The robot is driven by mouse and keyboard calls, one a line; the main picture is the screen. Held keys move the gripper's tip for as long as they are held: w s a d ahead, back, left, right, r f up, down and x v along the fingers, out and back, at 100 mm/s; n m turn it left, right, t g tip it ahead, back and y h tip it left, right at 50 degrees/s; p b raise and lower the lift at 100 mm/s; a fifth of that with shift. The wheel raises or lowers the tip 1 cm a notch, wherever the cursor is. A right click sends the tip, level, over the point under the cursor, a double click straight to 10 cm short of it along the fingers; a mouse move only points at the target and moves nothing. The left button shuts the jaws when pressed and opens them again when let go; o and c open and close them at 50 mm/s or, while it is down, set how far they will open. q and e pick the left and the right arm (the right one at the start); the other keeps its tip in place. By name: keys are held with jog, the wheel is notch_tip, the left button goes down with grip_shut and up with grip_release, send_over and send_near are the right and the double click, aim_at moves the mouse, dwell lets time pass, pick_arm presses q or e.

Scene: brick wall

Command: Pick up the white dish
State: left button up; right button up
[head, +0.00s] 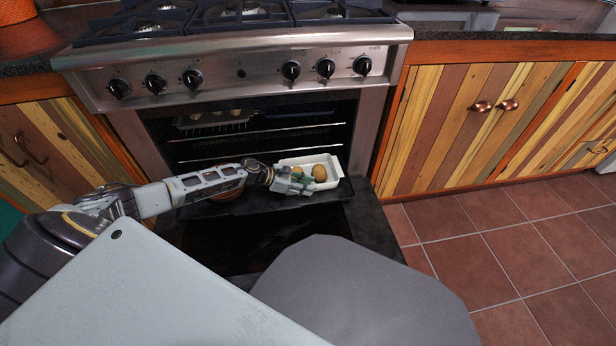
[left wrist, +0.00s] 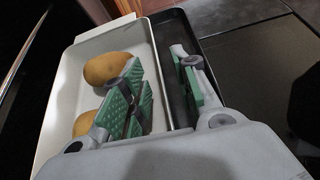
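The white dish (head: 334,172) is rectangular and sits on a dark tray at the open oven, with potatoes inside it. In the left wrist view the dish (left wrist: 62,105) fills the left side, with two potatoes (left wrist: 108,68) visible. My left gripper (head: 294,182) is at the dish's near left part. In the left wrist view the left gripper (left wrist: 158,62) is open, one green-padded finger over the dish's inside and the other outside its wall, above the dark tray. I cannot tell whether either finger touches the wall. My right gripper is out of view.
The oven (head: 255,130) is open with its door lowered; racks and a pale container (head: 212,118) show inside. The dark tray (left wrist: 178,60) lies under and beside the dish. A wooden cabinet (head: 455,125) stands to the right. The tiled floor (head: 510,240) at right is clear.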

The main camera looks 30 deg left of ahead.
pick_arm(q)
jog(key=c, duration=0.7)
grip_shut()
jog(key=shift+w+r, duration=0.1)
jog(key=shift+r, duration=0.05)
jog(key=shift+d, duration=0.1)
